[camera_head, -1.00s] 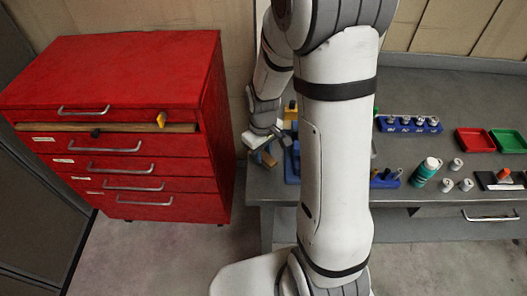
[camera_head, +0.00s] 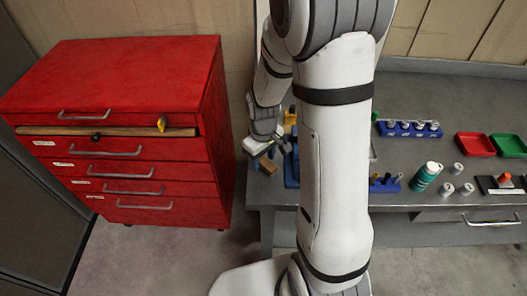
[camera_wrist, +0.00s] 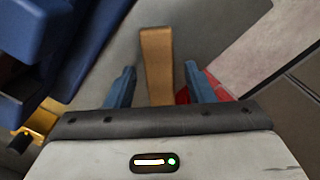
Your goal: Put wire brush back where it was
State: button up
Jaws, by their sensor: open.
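A tan wooden bar, which looks like the wire brush's handle (camera_wrist: 157,60), lies between my gripper's two blue fingers in the wrist view. Gaps show on both sides of it, so the fingers are not closed on it. No bristles are visible. In the head view my gripper (camera_head: 272,146) is over the left end of the grey bench (camera_head: 410,215), and a tan piece (camera_head: 267,164) shows just below it. My arm hides part of this area. A blue holder (camera_head: 291,170) stands just right of my gripper; blue parts (camera_wrist: 95,50) also fill the wrist view's left side.
A red drawer cabinet (camera_head: 110,80) stands left of the bench, a yellow-handled item (camera_head: 162,124) at its upper drawer. The bench holds a blue socket rack (camera_head: 409,129), red tray (camera_head: 474,145), green tray (camera_head: 508,143), green can (camera_head: 426,176) and small grey cylinders (camera_head: 446,188).

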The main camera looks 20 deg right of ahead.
aim_at(263, 161)
notch_tip(263, 161, up, 12)
jog(key=s+r+m+t, duration=0.3)
jog(key=s+r+m, duration=0.2)
jog(key=s, duration=0.9)
notch_tip(263, 161, up, 3)
jog(key=shift+f, duration=0.15)
dwell(0.8)
jog(key=shift+c, duration=0.2)
